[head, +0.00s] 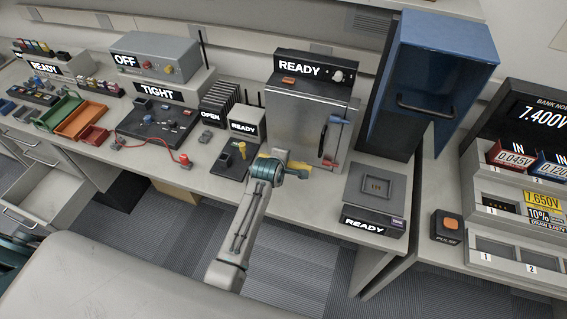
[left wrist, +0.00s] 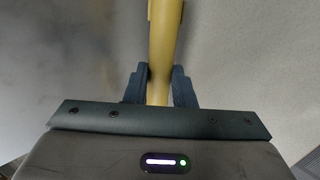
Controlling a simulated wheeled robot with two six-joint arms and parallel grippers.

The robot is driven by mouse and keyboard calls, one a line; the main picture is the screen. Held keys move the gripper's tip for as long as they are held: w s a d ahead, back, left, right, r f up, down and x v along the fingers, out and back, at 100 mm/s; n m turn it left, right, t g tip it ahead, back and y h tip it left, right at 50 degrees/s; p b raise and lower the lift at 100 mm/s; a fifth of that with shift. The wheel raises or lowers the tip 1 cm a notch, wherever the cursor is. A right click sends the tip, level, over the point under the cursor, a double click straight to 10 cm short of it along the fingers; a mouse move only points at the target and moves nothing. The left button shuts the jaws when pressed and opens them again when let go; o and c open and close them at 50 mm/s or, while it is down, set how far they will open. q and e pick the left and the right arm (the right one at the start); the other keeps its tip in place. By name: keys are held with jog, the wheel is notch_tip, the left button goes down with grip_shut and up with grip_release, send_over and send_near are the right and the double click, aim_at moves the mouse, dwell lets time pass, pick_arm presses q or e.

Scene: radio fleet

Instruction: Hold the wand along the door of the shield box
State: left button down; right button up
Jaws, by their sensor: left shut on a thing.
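The shield box (head: 290,115) is a grey metal box with a READY sign on top, standing at the back of the bench. Its front door (head: 303,137) looks shut and has a dark upright handle near its right side. My left gripper (head: 292,172) is in front of the door's lower part, near the bench edge. It is shut on the wand, whose yellow shaft (left wrist: 165,45) runs away between the fingers in the left wrist view. My right gripper is not in view.
A black stand (head: 230,165) is left of my gripper. A scale-like unit (head: 373,187) with a READY sign is to the right. A tall blue cabinet (head: 440,40) stands right of the box. A red cable (head: 160,143) lies on the bench at left.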

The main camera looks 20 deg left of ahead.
pick_arm(q)
jog(key=shift+s+r, duration=0.1)
dwell(0.5)
jog(key=shift+s+r+p, duration=0.1)
jog(key=shift+s+p, duration=0.2)
jog(key=shift+p, duration=0.15)
jog(key=s+p, duration=0.1)
jog(key=s+r+p, duration=0.1)
jog(key=s, duration=0.1)
jog(key=s+p, duration=0.2)
jog(key=shift+r, duration=0.25)
jog(key=shift+s+a+f, duration=0.1)
jog(key=shift+s, duration=0.3)
jog(key=shift+s+r, duration=0.2)
jog(key=shift+s, duration=0.6)
